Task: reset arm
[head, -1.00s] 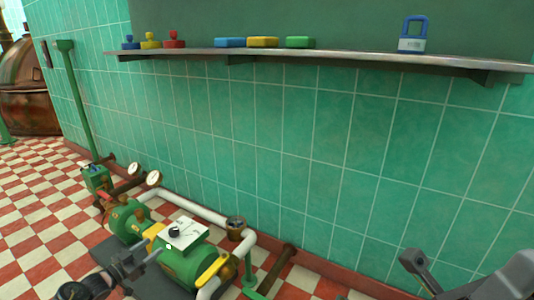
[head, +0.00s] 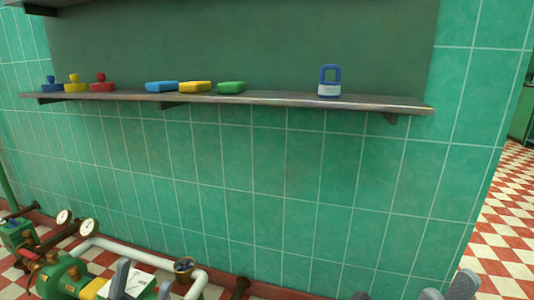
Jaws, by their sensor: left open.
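My left gripper (head: 141,285) shows at the bottom left, its grey fingers apart and seemingly empty, in front of the green pump machine (head: 62,277). The picture edge cuts off the rest of that arm. Grey tips of my right gripper and arm (head: 445,289) show at the bottom right, in front of the tiled wall. Most of the right gripper is below the picture, so its jaws cannot be judged.
A metal shelf (head: 270,98) on the green tiled wall holds a blue padlock (head: 329,88), blue, yellow and green blocks, and small knobbed pieces. White pipe (head: 130,251) and gauges (head: 88,227) stand low at left. Checkered floor (head: 505,230) is open at right.

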